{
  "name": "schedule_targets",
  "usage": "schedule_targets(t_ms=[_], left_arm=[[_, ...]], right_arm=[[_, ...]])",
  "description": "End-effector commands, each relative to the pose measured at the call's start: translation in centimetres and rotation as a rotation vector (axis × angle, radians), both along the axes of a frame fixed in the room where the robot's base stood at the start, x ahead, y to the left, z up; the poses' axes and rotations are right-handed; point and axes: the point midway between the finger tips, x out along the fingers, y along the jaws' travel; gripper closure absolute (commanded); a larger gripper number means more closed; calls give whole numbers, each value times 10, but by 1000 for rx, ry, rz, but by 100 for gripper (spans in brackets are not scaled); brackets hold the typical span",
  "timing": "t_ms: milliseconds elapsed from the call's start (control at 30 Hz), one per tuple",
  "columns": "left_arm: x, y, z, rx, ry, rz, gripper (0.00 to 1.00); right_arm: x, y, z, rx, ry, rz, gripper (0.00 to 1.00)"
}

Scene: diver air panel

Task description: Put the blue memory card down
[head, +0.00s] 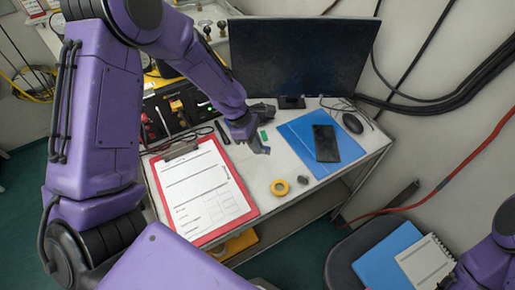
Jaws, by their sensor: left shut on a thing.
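My left gripper (262,149) reaches down over the white desk, between the clipboard and the blue folder. It is shut on a small bluish piece, which looks like the blue memory card (266,151). The fingers hide much of it, and I cannot tell whether it touches the desk top. A small green card (264,135) lies just behind the fingertips. Part of my right arm shows at the lower right edge, but its gripper is out of view.
A red clipboard (163,183) lies left of the gripper. A yellow tape roll (280,187) and a small dark object (303,180) lie in front. A blue folder (296,142) with a black phone (326,143) lies right. A monitor (300,55) stands behind. Bare desk surrounds the tape.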

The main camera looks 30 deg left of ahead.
Motion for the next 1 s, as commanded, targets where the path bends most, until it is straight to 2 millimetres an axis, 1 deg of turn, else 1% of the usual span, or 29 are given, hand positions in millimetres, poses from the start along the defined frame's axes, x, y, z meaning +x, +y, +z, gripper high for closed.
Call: schedule_targets(t_ms=[200,300,400,800,833,867,900,1000], left_arm=[[15,5,-20,-1,2,0,100],[14,5,-36,-1,5,2,100],[15,5,-48,-1,3,1,100],[15,5,-55,0,0,-1,100],[15,5,-54,0,0,-1,81],[15,5,-54,0,0,-1,71],[15,5,-54,0,0,-1,65],[15,5,-54,0,0,-1,65]], right_arm=[[-1,0,4,0,1,0,100],[-1,0,13,0,1,0,100],[0,0,16,1,1,0,100],[0,0,12,0,1,0,100],[0,0,13,0,1,0,100],[0,0,13,0,1,0,100],[0,0,13,0,1,0,100],[0,0,13,1,1,0,100]])
